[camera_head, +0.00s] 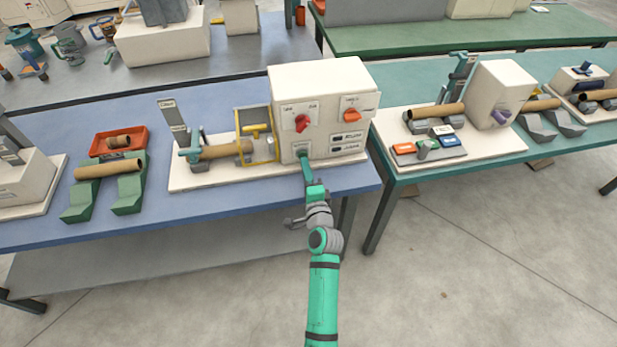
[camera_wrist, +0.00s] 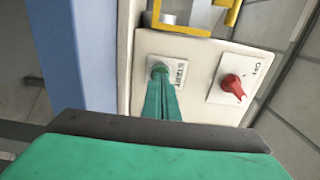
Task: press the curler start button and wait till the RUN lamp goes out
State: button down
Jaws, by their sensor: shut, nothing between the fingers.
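The curler (camera_head: 325,90) is a cream box on a white base, with two red-orange knobs and two small dark panels on its front. The start button (camera_wrist: 158,69) is a round green button on a white plate marked START in the wrist view. My gripper (camera_head: 304,156) reaches the lower left of the curler's front. Its fingers are shut and empty, and the fingertips (camera_wrist: 161,78) are at the button, partly covering it. I cannot tell whether the button is pushed in. The RUN lamp cannot be made out in either view.
A brown tube (camera_head: 225,150) lies left of the box, by a yellow guard frame (camera_head: 240,128). A red knob (camera_wrist: 233,86) is right of the button. Green cradles (camera_head: 128,196) hold another tube at left. A second bench (camera_head: 400,172) stands at right, beyond a gap.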

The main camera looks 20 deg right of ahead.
jog(key=shift+w+d, duration=0.1)
jog(key=shift+w, duration=0.4)
jog(key=shift+w+d+r, duration=0.1)
jog(key=shift+w+r, duration=0.1)
jog(key=shift+w, duration=0.65)
jog(key=shift+s+a+f, duration=0.2)
jog(key=shift+s, duration=0.1)
jog(key=s+a, duration=0.2)
jog(key=s, duration=1.1)
jog(key=shift+s+a, duration=0.15)
jog(key=shift+s, duration=0.2)
